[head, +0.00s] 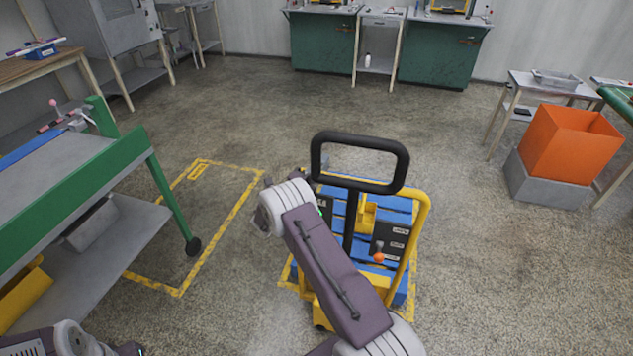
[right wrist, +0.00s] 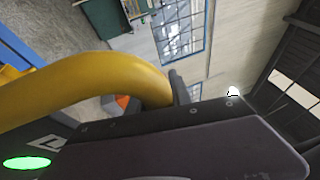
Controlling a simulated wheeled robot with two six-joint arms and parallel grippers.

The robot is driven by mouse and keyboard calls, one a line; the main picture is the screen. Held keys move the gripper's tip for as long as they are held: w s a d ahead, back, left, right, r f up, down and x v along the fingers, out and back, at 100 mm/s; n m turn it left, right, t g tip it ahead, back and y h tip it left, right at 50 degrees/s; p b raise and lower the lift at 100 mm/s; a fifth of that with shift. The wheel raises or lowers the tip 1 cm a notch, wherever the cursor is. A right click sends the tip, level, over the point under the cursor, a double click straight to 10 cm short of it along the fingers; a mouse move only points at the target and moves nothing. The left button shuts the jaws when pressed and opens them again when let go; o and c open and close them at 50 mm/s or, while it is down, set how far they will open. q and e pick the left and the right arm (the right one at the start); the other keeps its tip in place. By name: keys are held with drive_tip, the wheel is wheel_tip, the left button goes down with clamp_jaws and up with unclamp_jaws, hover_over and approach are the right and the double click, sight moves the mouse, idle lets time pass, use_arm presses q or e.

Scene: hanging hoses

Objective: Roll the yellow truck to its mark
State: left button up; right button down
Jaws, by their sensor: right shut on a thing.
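The yellow truck (head: 420,235) stands right of centre in the head view. It has a yellow push rail, a black loop handle (head: 400,160) and a blue slatted load (head: 400,205). My right arm crosses in front and hides its left side. My right gripper (head: 320,207) is mostly hidden behind my arm; it is shut on the truck's yellow rail, which shows large in the right wrist view (right wrist: 110,82). Of my left arm only links show at the bottom left.
A green-framed workbench (head: 130,150) with a black caster stands at the left, overlapping the taped rectangle's near left side. More yellow tape (head: 285,275) shows under the truck. An orange bin (head: 560,145) on a grey block stands at the right. The floor behind the truck is clear.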

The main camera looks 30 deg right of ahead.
drive_tip(key=shift+s+a+f, duration=0.1)
drive_tip(key=shift+s+f, duration=0.15)
drive_tip(key=shift+f, duration=0.05)
drive_tip(key=c, duration=1.2)
unclamp_jaws()
drive_tip(key=shift+o, duration=0.2)
drive_tip(key=shift+w, duration=0.1)
drive_tip(key=v, duration=0.8)
drive_tip(key=shift+a, duration=0.35)
drive_tip(key=shift+f, duration=0.1)
